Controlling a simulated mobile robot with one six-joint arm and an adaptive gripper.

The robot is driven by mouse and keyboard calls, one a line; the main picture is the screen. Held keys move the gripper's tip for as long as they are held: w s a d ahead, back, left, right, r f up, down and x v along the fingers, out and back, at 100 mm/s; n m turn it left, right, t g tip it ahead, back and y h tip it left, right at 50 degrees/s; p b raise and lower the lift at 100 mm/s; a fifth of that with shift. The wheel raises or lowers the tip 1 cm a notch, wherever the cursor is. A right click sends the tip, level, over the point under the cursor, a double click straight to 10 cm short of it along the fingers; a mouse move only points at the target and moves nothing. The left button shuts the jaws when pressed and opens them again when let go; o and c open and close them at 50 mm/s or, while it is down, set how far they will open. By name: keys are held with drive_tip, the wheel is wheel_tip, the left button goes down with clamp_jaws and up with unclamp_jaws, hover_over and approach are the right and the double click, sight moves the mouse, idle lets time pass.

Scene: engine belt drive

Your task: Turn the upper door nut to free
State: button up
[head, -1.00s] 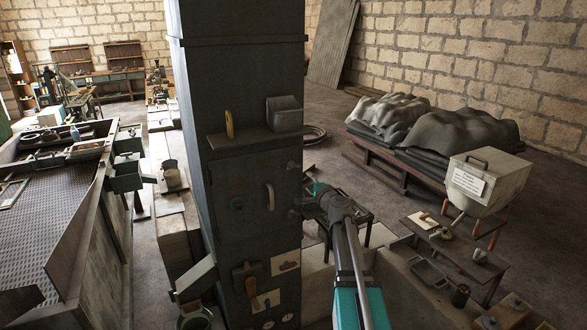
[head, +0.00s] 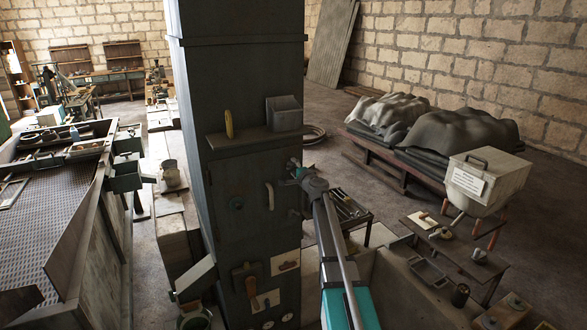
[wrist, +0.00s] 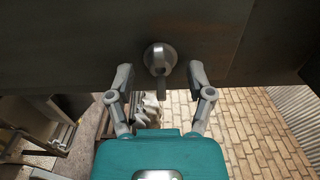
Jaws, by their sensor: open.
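In the wrist view, a round grey metal nut (wrist: 160,58) with a short tab sticks out from the dark cabinet face. My gripper (wrist: 161,80) is open, with one finger on each side of the nut's tab; I see no contact. In the head view, my gripper (head: 296,170) is at the right edge of the cabinet door (head: 250,180), level with the upper part of the door. The upper door nut cannot be made out there.
A shelf (head: 250,138) with a grey bin (head: 284,113) and a yellow object (head: 229,124) juts out above the door. A low table with tools (head: 345,207) stands behind my arm.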

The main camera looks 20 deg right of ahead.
drive_tip(key=shift+w, duration=0.3)
clamp_jaws()
idle(0.3)
